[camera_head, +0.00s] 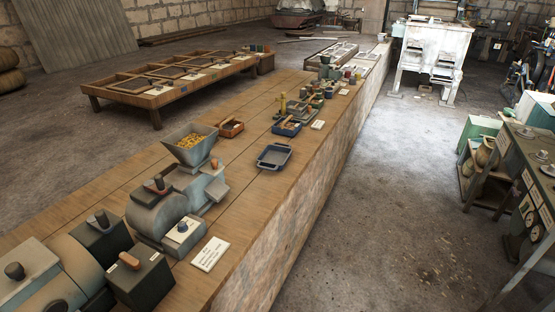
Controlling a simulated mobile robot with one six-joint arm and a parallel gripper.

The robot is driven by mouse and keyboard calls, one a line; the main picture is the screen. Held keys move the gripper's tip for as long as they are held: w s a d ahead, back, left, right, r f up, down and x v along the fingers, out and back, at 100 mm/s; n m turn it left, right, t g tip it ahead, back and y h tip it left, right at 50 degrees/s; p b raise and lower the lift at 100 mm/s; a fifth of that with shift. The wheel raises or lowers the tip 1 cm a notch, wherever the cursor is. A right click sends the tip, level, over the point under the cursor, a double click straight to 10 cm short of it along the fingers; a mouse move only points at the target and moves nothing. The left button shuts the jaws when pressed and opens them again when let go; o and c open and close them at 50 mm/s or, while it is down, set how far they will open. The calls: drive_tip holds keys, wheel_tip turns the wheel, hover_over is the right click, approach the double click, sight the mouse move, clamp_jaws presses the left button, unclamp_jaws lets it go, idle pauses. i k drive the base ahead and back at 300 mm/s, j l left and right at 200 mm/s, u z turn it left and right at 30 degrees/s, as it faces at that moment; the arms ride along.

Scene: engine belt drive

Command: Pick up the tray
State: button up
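A small blue-grey tray (273,157) with a raised rim lies on the long wooden counter (257,205), close to its right edge. It looks empty and sits flat. A second, blue-sided tray (286,128) with things in it stands just behind it. A small reddish-brown tray (231,128) with contents stands to the left. My gripper is not in view.
A grey mill with a hopper (191,146) of yellow grains stands left of the tray. A white card (210,254) and dark boxes are nearer. A low wooden table (155,100) is beyond. The concrete floor (400,200) to the right is clear.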

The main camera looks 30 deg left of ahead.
sight(273, 158)
drive_tip(key=i+j+u, duration=0.1)
drive_tip(key=i+u, duration=0.7)
drive_tip(key=u, duration=0.2)
drive_tip(key=i+l+u, duration=0.3)
drive_tip(key=u, duration=0.2)
drive_tip(key=i+l+u, duration=0.4)
drive_tip(key=u, duration=0.15)
drive_tip(key=i+l+u, duration=0.25)
drive_tip(key=l+u, duration=0.25)
drive_tip(key=i+l+u, duration=0.15)
drive_tip(key=l+u, duration=0.85)
drive_tip(key=l, duration=0.15)
drive_tip(key=l+u, duration=0.5)
drive_tip(key=k+l, duration=0.05)
drive_tip(key=l, duration=0.05)
